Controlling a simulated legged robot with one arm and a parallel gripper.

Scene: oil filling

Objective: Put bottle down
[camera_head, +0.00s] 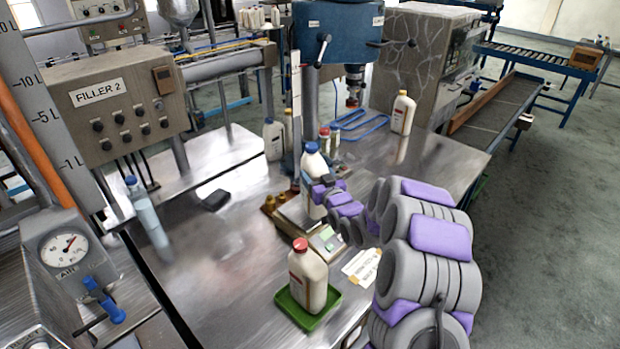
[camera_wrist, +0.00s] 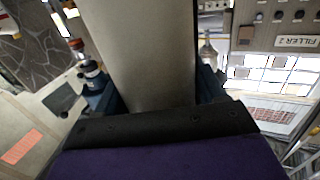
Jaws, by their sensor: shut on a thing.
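A white bottle with a blue cap (camera_head: 315,165) is upright near the middle of the metal table, in front of the blue filling machine. My gripper (camera_head: 322,190) reaches in from the right and is shut around the bottle's middle. In the wrist view, the bottle's pale side (camera_wrist: 145,55) fills the middle between the dark fingers of my gripper. I cannot tell whether the base touches a surface.
A red-capped bottle (camera_head: 308,278) stands on a green tray (camera_head: 290,307) at the table's front. A small device with a green display (camera_head: 327,238) lies behind it. Another white bottle (camera_head: 403,114) stands at the back right. A black object (camera_head: 215,200) lies left. The table's left-middle is mostly clear.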

